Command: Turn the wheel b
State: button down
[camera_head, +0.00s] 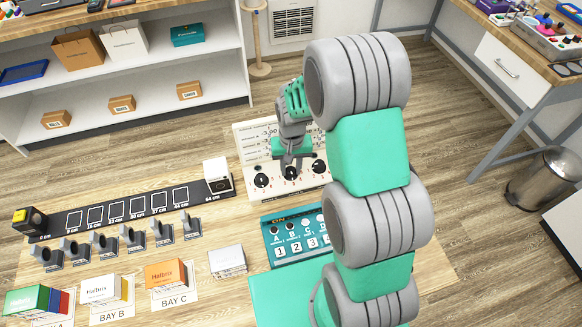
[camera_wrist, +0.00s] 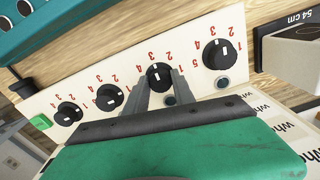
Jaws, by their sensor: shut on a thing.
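In the wrist view the panel (camera_wrist: 42,107) shows several wheels. My gripper (camera_head: 292,163) is at the second wheel from the left (camera_head: 291,174), by position wheel b; its letter is not readable. In the wrist view this wheel (camera_wrist: 159,72) is second from the right, and the fingers of my gripper (camera_wrist: 163,86) are shut on it from both sides. Its white mark shows. The wheels on either side (camera_head: 261,180) (camera_head: 319,167) are free. My arm hides the panel's right part.
A teal numbered panel (camera_head: 265,254) lies just in front. A dark marked track (camera_head: 130,211) with a white block (camera_head: 217,175) lies at left. Small boxes stand front left, and a white shelf (camera_head: 130,90) behind. Bare floor (camera_head: 480,230) is at right.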

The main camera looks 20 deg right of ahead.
aim_at(292, 170)
jog(key=shift+n, duration=0.4)
jog(key=n+b, duration=0.1)
jog(key=n, duration=0.1)
jog(key=shift+f+n+b, duration=0.1)
jog(key=shift+n+b, duration=0.2)
jog(key=shift+n, duration=0.1)
jog(key=n+b, duration=0.1)
jog(key=n, duration=0.3)
jog(key=shift+n, duration=0.4)
jog(key=c, duration=1.1)
grip_release()
jog(key=shift+d, duration=0.1)
jog(key=shift+o, duration=0.2)
jog(key=shift+r, duration=0.2)
notch_tip(292, 170, up, 8)
jog(key=shift+f+b, duration=0.2)
jog(key=shift+b, duration=0.5)
